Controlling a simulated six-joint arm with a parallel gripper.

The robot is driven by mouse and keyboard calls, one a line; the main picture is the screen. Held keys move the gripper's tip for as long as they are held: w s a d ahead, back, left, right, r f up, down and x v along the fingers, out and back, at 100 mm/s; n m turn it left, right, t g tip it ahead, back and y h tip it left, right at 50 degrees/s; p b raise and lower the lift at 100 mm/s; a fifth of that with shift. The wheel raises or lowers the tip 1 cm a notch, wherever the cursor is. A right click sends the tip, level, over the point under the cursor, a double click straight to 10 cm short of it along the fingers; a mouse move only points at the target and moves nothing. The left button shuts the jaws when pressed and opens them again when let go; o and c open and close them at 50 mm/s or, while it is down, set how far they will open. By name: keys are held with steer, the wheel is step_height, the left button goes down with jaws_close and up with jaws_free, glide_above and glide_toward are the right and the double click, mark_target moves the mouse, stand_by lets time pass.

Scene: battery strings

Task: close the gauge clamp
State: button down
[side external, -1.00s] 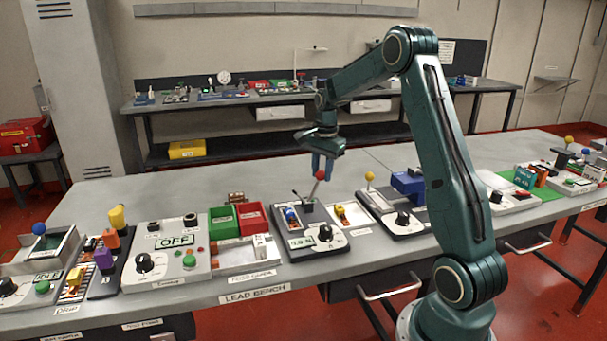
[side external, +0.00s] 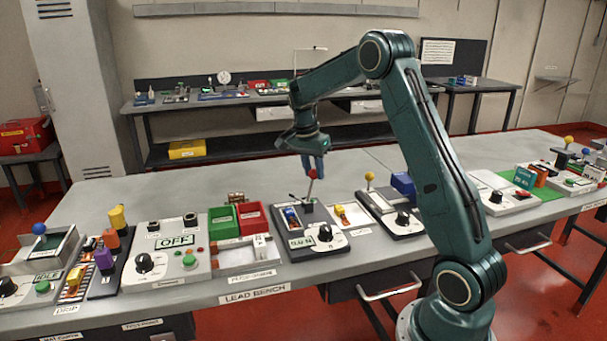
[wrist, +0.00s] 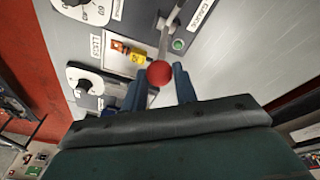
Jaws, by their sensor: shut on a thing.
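The gauge clamp's lever has a red ball knob (side external: 312,173) and a pale rod (side external: 309,190) rising from a dark block (side external: 312,210) on a grey station (side external: 307,252). The lever stands nearly upright. My gripper (side external: 314,168) points down over the station, and its blue fingers are shut on the red knob. In the wrist view the knob (wrist: 159,74) sits at the fingertips (wrist: 157,80), with the rod (wrist: 164,42) running away from it. The clamp's jaw is too small to make out.
The station has a black dial (side external: 325,233), a blue part (side external: 292,217) and a yellow part (side external: 341,213). To its right, another station carries a yellow ball lever (side external: 370,177). Green (side external: 222,220) and red (side external: 252,217) bins stand to the left.

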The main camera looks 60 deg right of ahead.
steer(key=shift+w+a+g+h, duration=1.5)
steer(key=shift+w, duration=0.05)
steer(key=shift+w+a, duration=0.1)
steer(key=c, duration=1.1)
jaws_free()
steer(key=shift+s+d, duration=0.35)
steer(key=shift+s, duration=0.05)
